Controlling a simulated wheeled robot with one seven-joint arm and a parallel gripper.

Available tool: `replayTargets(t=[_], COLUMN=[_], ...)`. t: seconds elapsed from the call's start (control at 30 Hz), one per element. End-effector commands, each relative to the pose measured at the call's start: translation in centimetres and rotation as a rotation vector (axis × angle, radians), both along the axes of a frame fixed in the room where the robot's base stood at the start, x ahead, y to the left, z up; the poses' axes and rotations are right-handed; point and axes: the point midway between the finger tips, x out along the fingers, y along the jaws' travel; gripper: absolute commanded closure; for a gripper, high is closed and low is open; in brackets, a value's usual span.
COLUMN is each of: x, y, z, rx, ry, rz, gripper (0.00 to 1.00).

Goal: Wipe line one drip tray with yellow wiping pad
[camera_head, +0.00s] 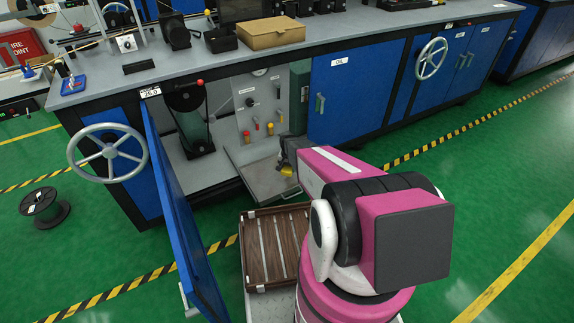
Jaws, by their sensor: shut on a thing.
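The drip tray (262,180) is a grey flat tray pulled out at the bottom of the open cabinet bay in the blue bench. My gripper (287,166) is over the right part of the tray, partly hidden behind my pink arm. A small yellow thing, the wiping pad (288,171), shows at the gripper's tip, low over the tray. My gripper is shut on it. I cannot tell whether the pad touches the tray surface.
A blue cabinet door (180,215) stands open to the left. A brown slatted crate (272,248) sits in front of the tray. A panel with coloured knobs (258,110) rises behind it. A black spool (45,206) lies on the green floor at left.

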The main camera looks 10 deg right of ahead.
Motion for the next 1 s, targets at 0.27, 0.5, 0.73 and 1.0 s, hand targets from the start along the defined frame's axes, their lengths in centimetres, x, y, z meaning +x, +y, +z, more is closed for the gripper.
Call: replayTargets(t=[0.27, 0.5, 0.73, 1.0], x=[-0.6, -0.6, -0.4, 0.3], y=[-0.3, -0.3, -0.3, 0.0], z=[2.0, 2.0, 3.9, 13.9], rx=[0.0, 0.0, 0.0, 0.0], ry=[0.001, 0.001, -0.002, -0.005], rz=[0.001, 0.001, 0.013, 0.085], gripper=[0.65, 0.65, 0.65, 0.65])
